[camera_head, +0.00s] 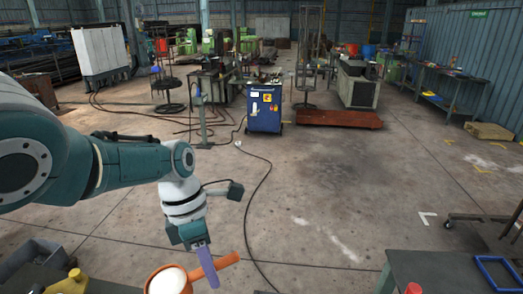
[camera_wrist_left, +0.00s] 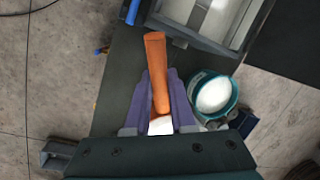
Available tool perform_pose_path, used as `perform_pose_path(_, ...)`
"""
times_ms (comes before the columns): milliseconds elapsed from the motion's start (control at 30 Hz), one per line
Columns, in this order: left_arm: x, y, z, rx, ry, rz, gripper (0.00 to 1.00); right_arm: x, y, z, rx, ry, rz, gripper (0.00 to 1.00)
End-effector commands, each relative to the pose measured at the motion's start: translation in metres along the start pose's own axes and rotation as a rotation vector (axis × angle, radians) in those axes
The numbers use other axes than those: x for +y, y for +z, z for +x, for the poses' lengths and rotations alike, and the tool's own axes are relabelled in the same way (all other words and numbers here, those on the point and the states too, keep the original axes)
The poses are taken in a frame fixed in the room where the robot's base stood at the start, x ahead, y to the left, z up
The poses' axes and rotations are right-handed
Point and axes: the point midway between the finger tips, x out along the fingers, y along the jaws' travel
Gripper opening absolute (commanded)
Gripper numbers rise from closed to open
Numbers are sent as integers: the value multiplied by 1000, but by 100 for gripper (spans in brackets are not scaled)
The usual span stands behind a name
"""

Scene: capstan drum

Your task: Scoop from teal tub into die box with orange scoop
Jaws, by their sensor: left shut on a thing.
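My left gripper (camera_head: 207,266) has purple fingers shut on the handle of an orange scoop (camera_head: 222,263). In the head view the scoop's round bowl holds white material (camera_head: 168,281) and is cut by the bottom edge. In the left wrist view the fingers (camera_wrist_left: 160,88) grip the orange handle (camera_wrist_left: 155,50), with a white patch between them near the gripper body. A teal tub (camera_wrist_left: 233,98) with white contents stands right of the fingers there. A grey-walled box (camera_wrist_left: 198,40) with a pale inside lies at the upper right, perhaps the die box. My right gripper is not in view.
A dark bench top (camera_wrist_left: 118,75) lies under the gripper, with concrete floor beyond. In the head view a grey container (camera_head: 38,255) and a yellow-topped object (camera_head: 75,276) are at lower left. Another bench (camera_head: 440,265) with a blue frame (camera_head: 482,268) is at lower right.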

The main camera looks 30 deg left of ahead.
Motion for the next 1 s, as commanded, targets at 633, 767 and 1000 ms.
perform_pose_path(633, -26, 51, 14, -2, -2, 4, 0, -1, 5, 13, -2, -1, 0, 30)
perform_pose_path(767, -36, 71, 20, -3, -2, 3, 0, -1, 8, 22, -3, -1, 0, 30)
perform_pose_path(1000, -55, 107, 31, -2, -1, 4, 0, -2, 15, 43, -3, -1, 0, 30)
